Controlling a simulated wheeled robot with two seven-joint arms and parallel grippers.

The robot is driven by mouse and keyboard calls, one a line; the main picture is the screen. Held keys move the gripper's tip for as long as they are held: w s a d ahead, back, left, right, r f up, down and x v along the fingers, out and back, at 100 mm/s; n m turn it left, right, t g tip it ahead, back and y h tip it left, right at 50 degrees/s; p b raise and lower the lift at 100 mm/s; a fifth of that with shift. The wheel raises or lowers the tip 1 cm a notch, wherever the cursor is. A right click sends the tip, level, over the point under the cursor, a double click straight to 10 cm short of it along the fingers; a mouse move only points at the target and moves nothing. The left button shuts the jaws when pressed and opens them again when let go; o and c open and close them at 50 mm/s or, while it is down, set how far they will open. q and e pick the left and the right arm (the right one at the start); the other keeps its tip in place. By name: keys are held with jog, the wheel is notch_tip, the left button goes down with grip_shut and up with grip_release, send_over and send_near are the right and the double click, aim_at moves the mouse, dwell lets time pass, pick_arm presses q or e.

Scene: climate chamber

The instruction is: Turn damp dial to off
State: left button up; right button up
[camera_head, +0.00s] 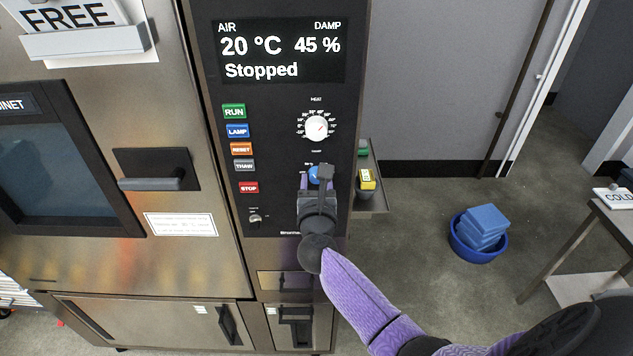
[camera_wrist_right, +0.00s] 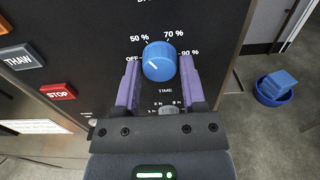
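The damp dial is a blue round knob (camera_head: 315,174) low on the black control panel. In the right wrist view the knob (camera_wrist_right: 160,61) has OFF, 50 %, 70 % and 90 % printed around it; I cannot read its pointer surely. My right gripper (camera_head: 318,180) is at the knob and hides part of it in the head view. In the right wrist view its purple fingers (camera_wrist_right: 160,75) stand on either side of the knob, close to it, with what looks like thin gaps. The display (camera_head: 280,52) reads 20 °C, 45 % and Stopped. My left gripper is not in view.
A white dial (camera_head: 317,127) sits above the blue one, and a small grey TIME knob (camera_wrist_right: 169,110) below it. Coloured buttons, including the red STOP button (camera_head: 249,188), line the panel's left. A side shelf (camera_head: 372,203) holds small items. A blue tub (camera_head: 477,248) stands on the floor.

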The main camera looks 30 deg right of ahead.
grip_shut()
jog(key=shift+n, duration=0.3)
jog(key=n+p, duration=0.1)
jog(key=n, duration=0.1)
jog(key=shift+r+n+p, duration=0.1)
jog(key=shift+n+p, duration=0.2)
jog(key=n+p, duration=0.1)
jog(key=n, duration=0.1)
jog(key=shift+n, duration=0.4)
jog(key=n+p, duration=0.1)
jog(key=n, duration=0.4)
jog(key=shift+n+p, duration=0.35)
jog(key=shift+n, duration=0.35)
jog(key=shift+o, duration=2.3)
grip_release()
